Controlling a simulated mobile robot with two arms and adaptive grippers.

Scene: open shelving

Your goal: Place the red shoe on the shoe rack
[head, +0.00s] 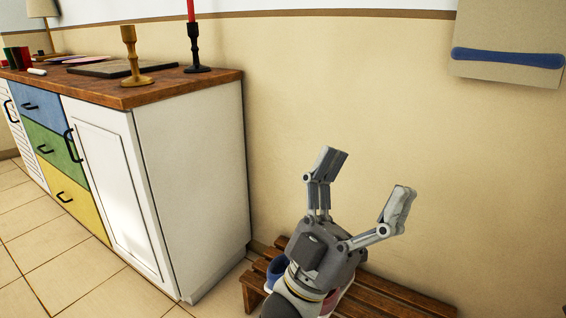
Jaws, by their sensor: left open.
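The shoe rack (392,297) is a low brown slatted wooden bench against the wall at the bottom of the head view. My left gripper (362,186) is open and empty, above the rack, with its fingers pointing up and spread apart. Behind the gripper, a red shoe (331,302) shows only as a small red and white part at the rack; most of it is hidden by my gripper and wrist. A blue shoe (275,270) partly shows on the rack, left of my wrist. My right gripper is not in view.
A cabinet (200,190) with a wooden top and coloured drawers stands left of the rack. Its top holds a gold candlestick (131,60), a dark candlestick with a red candle (194,42) and a dark board. The rack's right part looks bare.

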